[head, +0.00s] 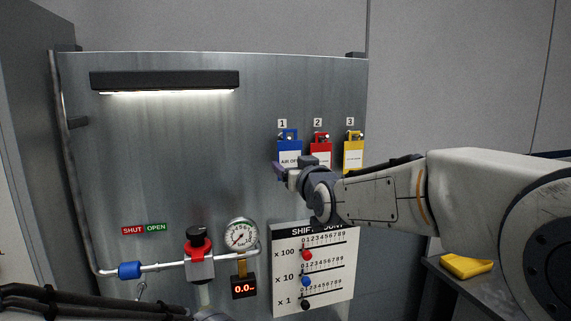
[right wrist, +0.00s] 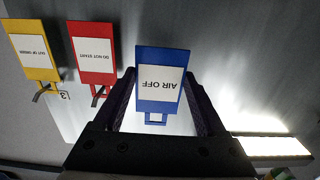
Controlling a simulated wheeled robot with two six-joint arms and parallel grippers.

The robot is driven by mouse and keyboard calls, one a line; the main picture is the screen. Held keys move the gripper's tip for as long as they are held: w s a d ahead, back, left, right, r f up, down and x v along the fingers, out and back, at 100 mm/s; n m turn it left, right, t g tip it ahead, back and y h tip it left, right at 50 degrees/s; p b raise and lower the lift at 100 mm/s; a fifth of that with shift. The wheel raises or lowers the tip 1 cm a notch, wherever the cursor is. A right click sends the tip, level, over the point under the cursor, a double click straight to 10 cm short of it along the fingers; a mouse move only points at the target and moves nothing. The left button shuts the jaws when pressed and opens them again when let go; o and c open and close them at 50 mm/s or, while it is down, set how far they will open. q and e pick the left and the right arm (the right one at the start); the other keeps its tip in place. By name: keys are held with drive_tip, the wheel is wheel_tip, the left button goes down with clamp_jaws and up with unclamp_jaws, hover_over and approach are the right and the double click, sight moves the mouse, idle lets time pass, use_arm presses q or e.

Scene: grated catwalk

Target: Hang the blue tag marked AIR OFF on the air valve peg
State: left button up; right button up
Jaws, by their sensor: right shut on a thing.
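The blue tag marked AIR OFF (head: 288,148) is at the spot numbered 1 on the steel panel, with its lower part behind my right gripper (head: 290,172). In the right wrist view the blue tag (right wrist: 160,63) is between the fingers of my right gripper (right wrist: 158,92), which is shut on it. The tag's loop shows toward the palm; I cannot tell whether it is still around its peg. A small metal peg-like piece (head: 142,289) sits below the pipe at the lower left, near a blue fitting (head: 130,270). My left gripper is not in view.
A red tag (head: 321,150) and a yellow tag (head: 353,150) hang just right of the blue one. A yellow object (head: 466,266) lies at right. The upper middle panel is clear.

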drive_tip(key=shift+s, duration=0.2)
drive_tip(key=shift+b+v, duration=1.2)
drive_tip(key=shift+v, duration=0.7)
drive_tip(key=shift+s+d, duration=0.1)
